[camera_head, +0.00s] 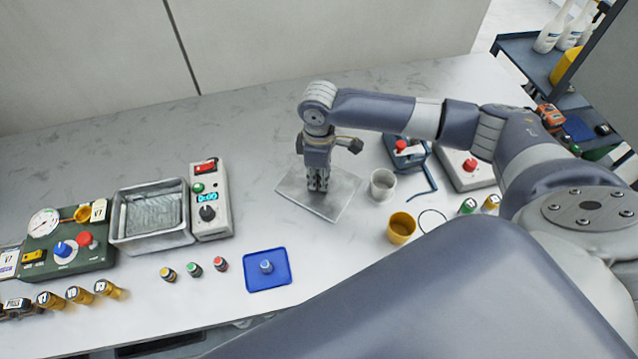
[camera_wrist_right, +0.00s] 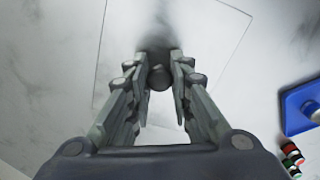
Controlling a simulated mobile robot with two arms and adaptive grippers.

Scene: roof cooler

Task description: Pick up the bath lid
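The bath lid (camera_head: 345,190) is a thin, clear greyish square plate lying on the white bench near its middle. It also shows in the right wrist view (camera_wrist_right: 205,45), with a dark round knob (camera_wrist_right: 160,77) at its centre. My right gripper (camera_head: 318,187) points straight down over the middle of the lid. In the right wrist view its fingers (camera_wrist_right: 160,70) close in on both sides of the knob and look shut on it. In the head view the knob is hidden by the fingers. The lid looks flat on the bench. My left gripper is not in view.
A metal bath (camera_head: 181,240) stands left, beside a grey control box (camera_head: 212,220) and a green gauge panel (camera_head: 70,262). A blue tray (camera_head: 279,283) lies in front. A white cup (camera_head: 383,186) and a yellow cup (camera_head: 401,229) stand just right of the lid.

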